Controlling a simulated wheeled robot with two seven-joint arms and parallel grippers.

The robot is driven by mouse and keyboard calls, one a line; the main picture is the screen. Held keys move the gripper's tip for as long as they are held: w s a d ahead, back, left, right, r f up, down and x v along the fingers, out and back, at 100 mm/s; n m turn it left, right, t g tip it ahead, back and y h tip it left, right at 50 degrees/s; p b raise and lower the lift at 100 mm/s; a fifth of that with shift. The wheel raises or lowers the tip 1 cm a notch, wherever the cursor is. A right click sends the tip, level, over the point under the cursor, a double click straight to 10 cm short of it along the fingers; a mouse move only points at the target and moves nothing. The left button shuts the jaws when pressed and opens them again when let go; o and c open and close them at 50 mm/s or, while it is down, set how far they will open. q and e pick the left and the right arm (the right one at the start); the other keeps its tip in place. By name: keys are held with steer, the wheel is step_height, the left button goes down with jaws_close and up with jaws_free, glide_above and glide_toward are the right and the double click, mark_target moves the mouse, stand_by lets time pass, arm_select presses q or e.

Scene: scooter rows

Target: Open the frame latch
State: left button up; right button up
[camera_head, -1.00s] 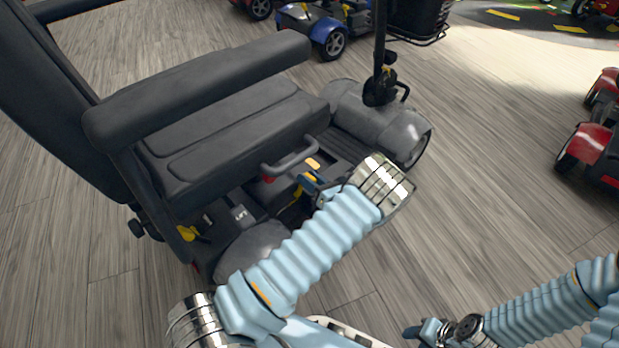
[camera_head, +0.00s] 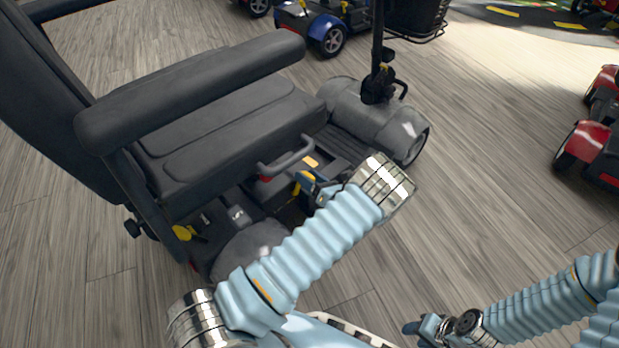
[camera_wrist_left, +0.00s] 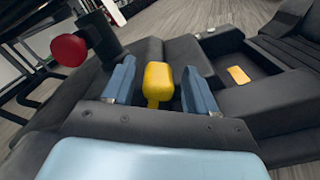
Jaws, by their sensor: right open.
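A yellow-headed lever, which looks like the frame latch (camera_wrist_left: 158,78), stands on the grey scooter (camera_head: 225,125) below the seat's front. In the head view the yellow latch (camera_head: 304,184) shows only partly beside my left gripper (camera_head: 311,188). In the left wrist view my left gripper (camera_wrist_left: 160,90) is open, with one blue finger on each side of the yellow head. Narrow gaps show between the head and both fingers. My right gripper (camera_head: 426,328) is open and empty, low over the floor at the bottom right, away from the scooter.
A red knob (camera_wrist_left: 68,50) stands left of the fingers in the wrist view. A grey grab handle (camera_head: 288,158) and the armrest (camera_head: 190,90) are close to my left arm. Another yellow lever (camera_head: 183,232) sits near the scooter's rear. Red scooters (camera_head: 585,150) stand at right; floor between is clear.

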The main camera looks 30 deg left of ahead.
arm_select(q)
steer(key=v, duration=1.3)
steer(key=shift+d+p, duration=0.4)
steer(key=shift+r, duration=0.15)
